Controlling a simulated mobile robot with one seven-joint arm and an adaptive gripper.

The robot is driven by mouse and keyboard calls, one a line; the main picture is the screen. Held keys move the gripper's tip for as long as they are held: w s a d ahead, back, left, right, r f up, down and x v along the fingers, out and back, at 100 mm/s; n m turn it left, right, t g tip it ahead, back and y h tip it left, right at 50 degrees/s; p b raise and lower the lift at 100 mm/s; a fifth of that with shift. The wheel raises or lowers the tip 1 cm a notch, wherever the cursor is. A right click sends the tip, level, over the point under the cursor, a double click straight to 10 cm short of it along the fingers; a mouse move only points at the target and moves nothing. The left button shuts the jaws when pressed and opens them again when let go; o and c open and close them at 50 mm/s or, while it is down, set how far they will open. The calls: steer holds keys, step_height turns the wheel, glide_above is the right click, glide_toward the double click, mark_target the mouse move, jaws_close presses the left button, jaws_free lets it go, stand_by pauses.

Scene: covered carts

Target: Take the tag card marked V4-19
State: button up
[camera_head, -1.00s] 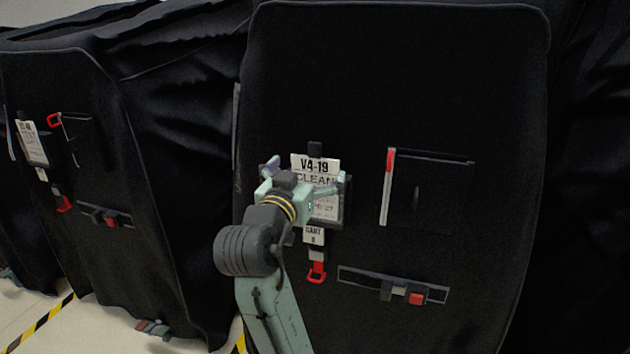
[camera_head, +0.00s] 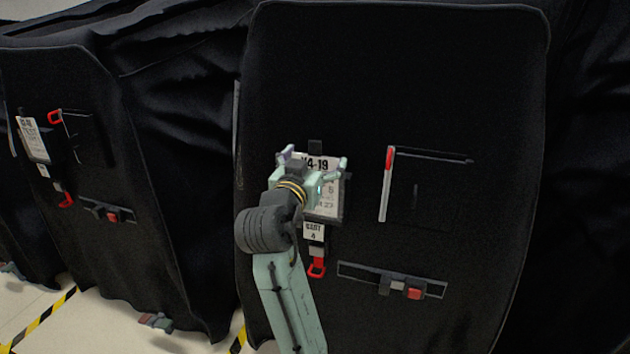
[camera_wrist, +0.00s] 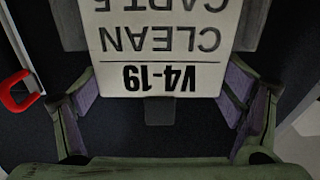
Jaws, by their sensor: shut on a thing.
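The white tag card marked V4-19 (camera_head: 328,202) hangs upright in a dark holder on the front of the black cart cover. In the wrist view the card (camera_wrist: 165,50) fills the top middle, upside down, with "V4-19" and "CLEAN" readable. My gripper (camera_head: 314,161) is at the card's upper part, one finger on each side. My wrist hides the card's left part in the head view.
A red strap loop (camera_head: 317,267) hangs below the small cart label (camera_head: 313,232). A pocket with a red-and-white strip (camera_head: 386,185) is to the right, above a buckle strap (camera_head: 392,283). Another covered cart with a card (camera_head: 33,140) stands at left.

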steer(key=shift+c, duration=1)
steer(key=shift+r, duration=0.1)
